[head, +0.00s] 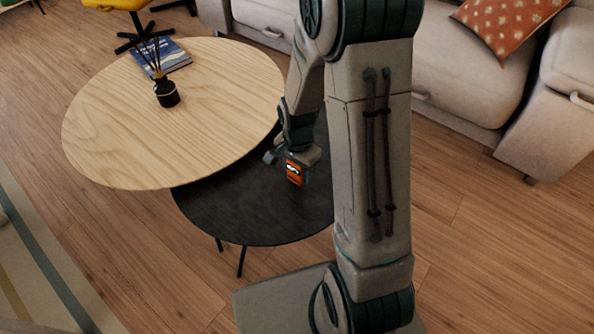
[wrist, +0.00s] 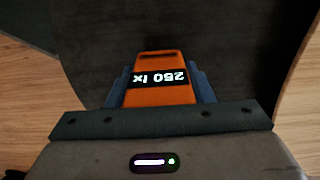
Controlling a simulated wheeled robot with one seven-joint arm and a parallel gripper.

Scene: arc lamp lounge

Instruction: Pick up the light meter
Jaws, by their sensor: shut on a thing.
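The light meter (wrist: 160,95) is an orange block with a black band reading "250 lx", upside down in the wrist view. It also shows in the head view (head: 294,172) as a small orange and black piece over the black round table (head: 240,215). My gripper (wrist: 160,88) is shut on the light meter, with a blue-grey finger on each side of it. In the head view my gripper sits over the black table. I cannot tell whether the meter touches the table top or is slightly above it.
A larger, higher wooden round table (head: 190,100) overlaps the black table at the upper left. It bears a dark reed diffuser (head: 167,93) and a blue book (head: 165,56). A pale sofa (head: 465,80) with a red patterned cushion (head: 508,25) stands behind. The black table's front is clear.

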